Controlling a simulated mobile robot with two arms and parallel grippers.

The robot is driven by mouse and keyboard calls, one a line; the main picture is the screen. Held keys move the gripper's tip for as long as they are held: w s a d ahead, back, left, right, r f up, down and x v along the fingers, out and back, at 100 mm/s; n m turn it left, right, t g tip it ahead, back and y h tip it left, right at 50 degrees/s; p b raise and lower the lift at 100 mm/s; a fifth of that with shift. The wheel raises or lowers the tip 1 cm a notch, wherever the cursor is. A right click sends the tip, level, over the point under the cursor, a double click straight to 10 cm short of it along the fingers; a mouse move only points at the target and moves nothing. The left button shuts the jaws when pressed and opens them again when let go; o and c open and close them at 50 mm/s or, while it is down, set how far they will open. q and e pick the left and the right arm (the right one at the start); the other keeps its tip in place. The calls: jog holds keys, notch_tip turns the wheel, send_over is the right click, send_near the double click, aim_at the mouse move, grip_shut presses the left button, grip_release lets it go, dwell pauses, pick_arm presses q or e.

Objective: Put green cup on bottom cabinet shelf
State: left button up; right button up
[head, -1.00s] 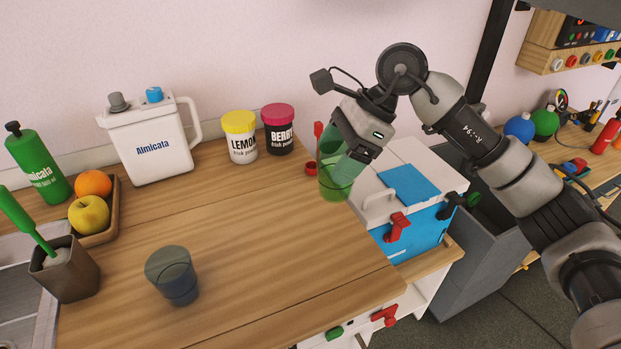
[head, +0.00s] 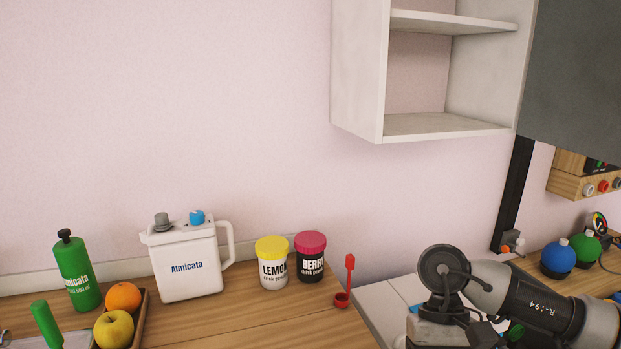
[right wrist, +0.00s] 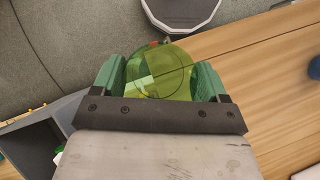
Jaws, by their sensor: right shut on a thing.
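The green cup (right wrist: 165,62) is transparent and sits between the green fingers of my right gripper (right wrist: 160,78) in the right wrist view. The gripper is shut on it. In the head view my right arm (head: 530,305) is at the lower right, and its fingers and the cup are below the picture's edge. The white open wall cabinet (head: 356,85) is at the top right of the head view. Its bottom shelf (head: 440,124) is bare where visible, and an upper shelf (head: 455,22) is above it. My left gripper is out of view.
On the wooden counter (head: 230,325) stand a white jug (head: 186,268), a lemon jar (head: 272,264), a berry jar (head: 310,260) and a red scoop (head: 344,296). A dark panel (head: 585,75) adjoins the cabinet on the right. Bare wall lies below the cabinet.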

jog(key=shift+s+d+f+n+h, duration=0.15)
jog(key=shift+s+d+n+h, duration=0.15)
jog(key=shift+s+d+n, duration=0.25)
jog(key=shift+w+a, duration=0.1)
jog(key=shift+a, duration=0.05)
